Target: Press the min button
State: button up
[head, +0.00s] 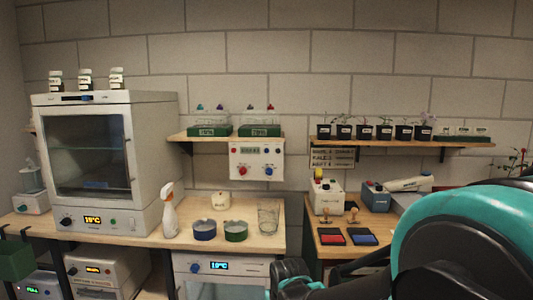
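No button reading "min" can be made out; labels are too small. A white wall panel (257,161) hangs under the left shelf, with a small display (250,150) and several red and blue buttons or knobs along its front. It could carry the min button, but I cannot tell. My arm, teal and black, fills the lower right. A dark end part that looks like my gripper (291,278) shows at the bottom centre, in front of the bench and well below the panel. Its fingers are not clear, so I cannot tell whether it is open or shut.
A large oven (110,160) stands on the left bench (130,237). The right shelf (400,143) holds several seedling pots.

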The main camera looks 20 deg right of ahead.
grip_shut()
dwell(1.2)
